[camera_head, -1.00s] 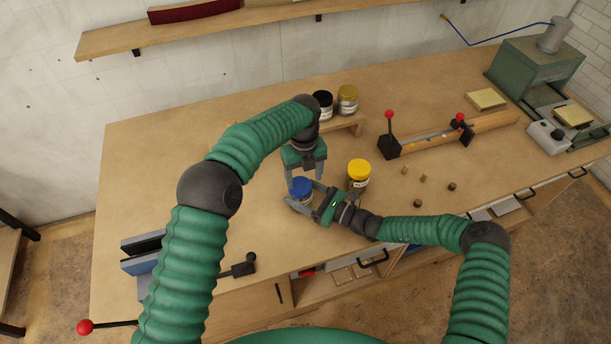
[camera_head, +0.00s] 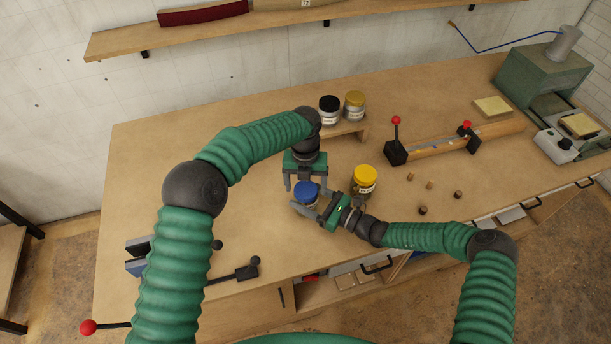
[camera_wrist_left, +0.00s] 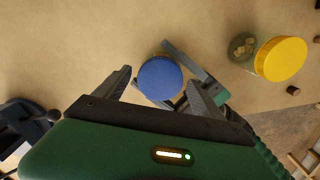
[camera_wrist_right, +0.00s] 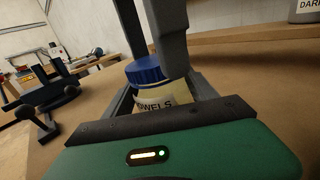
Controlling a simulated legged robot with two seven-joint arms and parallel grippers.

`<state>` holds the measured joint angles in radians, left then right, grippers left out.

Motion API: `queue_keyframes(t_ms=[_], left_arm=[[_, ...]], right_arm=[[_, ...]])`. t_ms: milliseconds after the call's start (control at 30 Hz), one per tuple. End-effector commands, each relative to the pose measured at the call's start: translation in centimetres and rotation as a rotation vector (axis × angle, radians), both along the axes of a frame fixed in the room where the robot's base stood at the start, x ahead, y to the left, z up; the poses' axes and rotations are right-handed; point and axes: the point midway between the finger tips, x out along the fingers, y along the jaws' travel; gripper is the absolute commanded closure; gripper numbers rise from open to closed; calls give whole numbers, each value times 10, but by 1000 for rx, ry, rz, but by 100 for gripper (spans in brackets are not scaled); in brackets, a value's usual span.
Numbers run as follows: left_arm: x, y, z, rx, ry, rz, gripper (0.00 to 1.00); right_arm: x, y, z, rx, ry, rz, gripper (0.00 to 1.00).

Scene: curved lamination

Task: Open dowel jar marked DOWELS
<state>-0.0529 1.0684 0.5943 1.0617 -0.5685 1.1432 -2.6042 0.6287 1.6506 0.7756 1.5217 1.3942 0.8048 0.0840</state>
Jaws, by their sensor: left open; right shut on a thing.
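The jar (camera_wrist_right: 160,99) has a blue lid (camera_head: 306,189) and a pale label on which "WELS" can be read in the right wrist view. It stands upright on the workbench with the lid on. My right gripper (camera_head: 309,204) is shut around the jar's body from the side, below the lid. My left gripper (camera_head: 303,186) points down over the jar and is open. Its two fingers are on either side of the blue lid (camera_wrist_left: 160,79), with gaps visible in the left wrist view. Whether either finger touches the lid cannot be told.
A yellow-lidded jar (camera_head: 364,181) stands close to the right. Small dowel pieces (camera_head: 429,185) lie beyond it. Black-lidded (camera_head: 329,110) and gold-lidded (camera_head: 354,106) jars stand on a low riser behind. A clamp with a wooden beam (camera_head: 440,143) is at right.

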Motion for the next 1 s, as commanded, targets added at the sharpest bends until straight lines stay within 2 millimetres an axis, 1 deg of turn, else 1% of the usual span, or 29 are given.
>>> queue_keyframes(t_ms=[33,267,367,800,867,933,1000], left_arm=[[0,0,-4,0,0,0,21],[0,0,-5,0,-1,1,21],[0,0,-5,0,-1,1,31],[1,1,-5,1,-1,2,88],[1,1,-5,1,-1,7,88],[1,1,-5,2,-2,51,88],[1,1,-5,0,0,162,88]], right_arm=[[-1,-2,-7,-14,8,-1,100],[-1,-2,-8,-14,8,-1,100],[-1,-2,-8,-15,9,-1,100],[-1,-2,-8,-13,9,-1,100],[-1,-2,-8,-13,9,-1,100],[-1,-2,-8,-13,9,-1,100],[-1,-2,-8,-13,9,-1,100]])
